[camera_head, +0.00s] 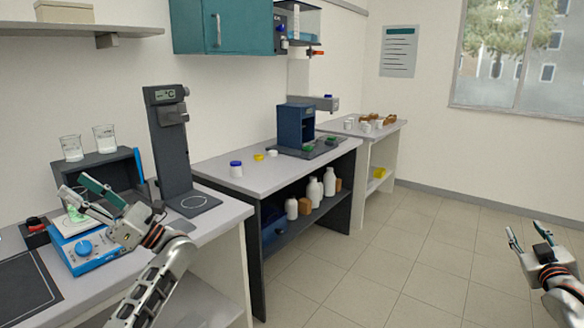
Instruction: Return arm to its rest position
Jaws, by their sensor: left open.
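My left gripper (74,187) is open above the blue and white benchtop device (88,247) with a round blue knob, on the left counter. Its fingers point up and left, in front of the dark open-fronted box (126,160). A small greenish item (76,213) shows on the device below the fingers, partly hidden by them; I cannot tell whether they touch it. My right gripper (524,228) is at the right edge over the floor, its fingers apart and nothing visible between them.
A tall dark stand (170,140) rises close right of my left gripper. Two glass beakers (104,138) stand on the dark box. A dark mat (25,287) lies front left. The middle counter (225,172) holds a blue machine (296,128) and small jars. The tiled floor is clear.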

